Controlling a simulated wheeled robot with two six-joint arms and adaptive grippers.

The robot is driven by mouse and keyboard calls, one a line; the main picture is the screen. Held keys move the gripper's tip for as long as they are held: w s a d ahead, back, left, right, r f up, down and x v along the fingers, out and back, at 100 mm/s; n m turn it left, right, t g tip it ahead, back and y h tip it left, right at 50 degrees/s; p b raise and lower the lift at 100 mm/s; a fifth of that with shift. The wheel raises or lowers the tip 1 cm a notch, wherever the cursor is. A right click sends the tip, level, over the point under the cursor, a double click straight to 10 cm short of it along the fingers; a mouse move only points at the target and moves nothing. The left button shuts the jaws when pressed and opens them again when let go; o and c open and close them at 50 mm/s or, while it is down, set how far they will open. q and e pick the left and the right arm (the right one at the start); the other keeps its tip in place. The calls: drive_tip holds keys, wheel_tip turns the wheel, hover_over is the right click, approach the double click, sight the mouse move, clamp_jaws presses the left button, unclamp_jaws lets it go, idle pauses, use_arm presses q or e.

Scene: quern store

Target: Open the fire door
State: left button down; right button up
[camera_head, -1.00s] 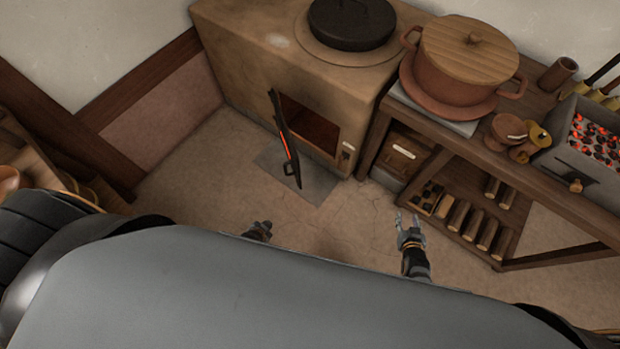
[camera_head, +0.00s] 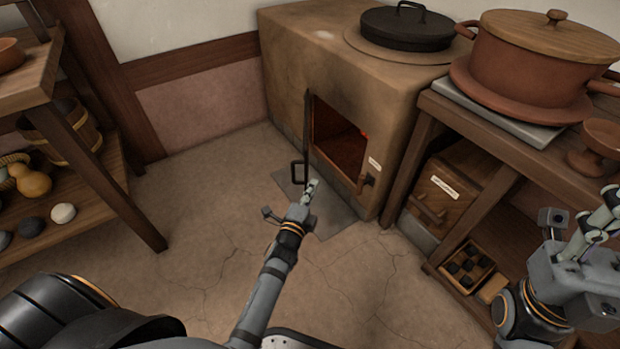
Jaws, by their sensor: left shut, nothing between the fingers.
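The fire door (camera_head: 306,135) of the clay stove stands open, seen nearly edge-on at the left side of the firebox mouth (camera_head: 338,145). Its dark loop handle (camera_head: 298,172) is on the lower part of its outer side. My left gripper (camera_head: 311,190) is shut and empty, its tip just below and right of the handle in the picture. I cannot tell whether it touches the door. My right gripper (camera_head: 605,212) is at the right edge, far from the door. Its jaw opening is not clear.
The clay stove (camera_head: 290,75) carries a black lidded pan (camera_head: 405,28). Right of it, a wooden bench (camera_head: 455,112) holds a large clay pot (camera_head: 535,55), with a drawer box (camera_head: 440,200) below. A shelf (camera_head: 85,150) stands left. The floor between is clear.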

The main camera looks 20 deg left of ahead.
use_arm(q)
drive_tip(key=w+a+b, duration=0.1)
drive_tip(key=w+a, duration=0.2)
drive_tip(key=w, duration=0.5)
drive_tip(key=shift+w+a, duration=0.3)
drive_tip(key=shift+w, duration=0.05)
drive_tip(key=shift+a, duration=0.1)
